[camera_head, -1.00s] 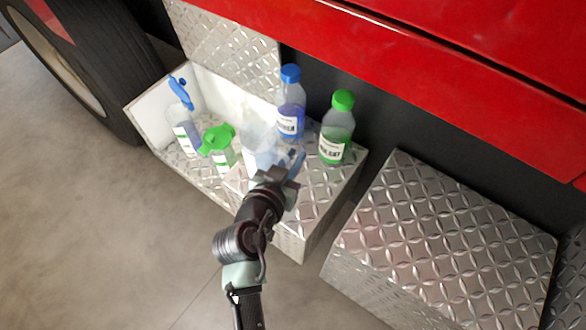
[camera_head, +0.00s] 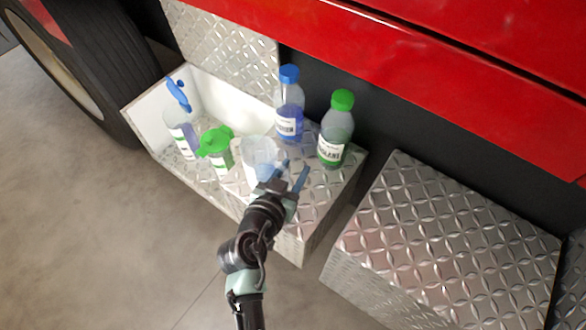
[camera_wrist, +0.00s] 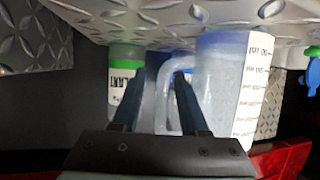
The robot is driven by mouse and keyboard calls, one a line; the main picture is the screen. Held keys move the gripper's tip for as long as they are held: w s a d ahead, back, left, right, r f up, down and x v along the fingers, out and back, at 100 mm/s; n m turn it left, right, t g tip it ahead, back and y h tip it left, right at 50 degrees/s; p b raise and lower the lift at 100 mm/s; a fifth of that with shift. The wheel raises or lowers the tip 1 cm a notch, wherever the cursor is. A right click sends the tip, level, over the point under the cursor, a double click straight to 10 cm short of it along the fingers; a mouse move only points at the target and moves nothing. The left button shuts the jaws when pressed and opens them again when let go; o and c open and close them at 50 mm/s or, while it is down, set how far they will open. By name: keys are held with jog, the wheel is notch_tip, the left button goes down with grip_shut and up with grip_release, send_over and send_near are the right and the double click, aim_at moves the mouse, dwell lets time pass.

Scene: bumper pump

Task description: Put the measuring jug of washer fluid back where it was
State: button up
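A translucent measuring jug (camera_head: 256,151) stands upright on the diamond-plate step (camera_head: 312,200), near the step's left edge. In the wrist view, which is upside down, the jug (camera_wrist: 228,95) has a printed ml scale, and a pale blue layer shows at its base. Its loop handle (camera_wrist: 163,95) faces my gripper. My gripper (camera_head: 286,174) is open at the jug's handle side. In the wrist view my fingers (camera_wrist: 154,80) are apart. The handle's outer bar shows between them, and the right finger overlaps the loop. I cannot tell whether they touch.
A blue-capped bottle (camera_head: 289,105) and a green-capped bottle (camera_head: 336,130) stand behind on the step. A red vehicle body (camera_head: 420,75) overhangs. Another diamond-plate box (camera_head: 445,235) stands right.

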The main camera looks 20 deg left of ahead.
jog(key=shift+r, duration=0.25)
jog(key=v, duration=1.2)
jog(key=w+d+r+t, duration=0.15)
jog(key=w+r, duration=0.25)
jog(key=r, duration=0.6)
jog(key=w+d+r+m+t+y, duration=0.1)
jog(key=w+r+t, duration=0.25)
jog(key=r, duration=0.75)
jog(key=w+d+r+t, duration=0.15)
jog(key=w+r, duration=0.25)
jog(key=r, duration=0.6)
jog(key=s+d+r+t, duration=0.2)
jog(key=s+r, duration=0.1)
jog(key=r, duration=0.5)
jog(key=s+d+r+n+t, duration=0.1)
jog(key=s+d+r+t, duration=0.1)
jog(key=r, duration=0.6)
jog(key=s+d+r+n+t, duration=0.1)
jog(key=s+d+r+t, duration=0.2)
jog(key=r, duration=0.5)
jog(key=shift+s+r, duration=0.25)
jog(key=shift+s, duration=0.55)
jog(key=shift+d, duration=0.1)
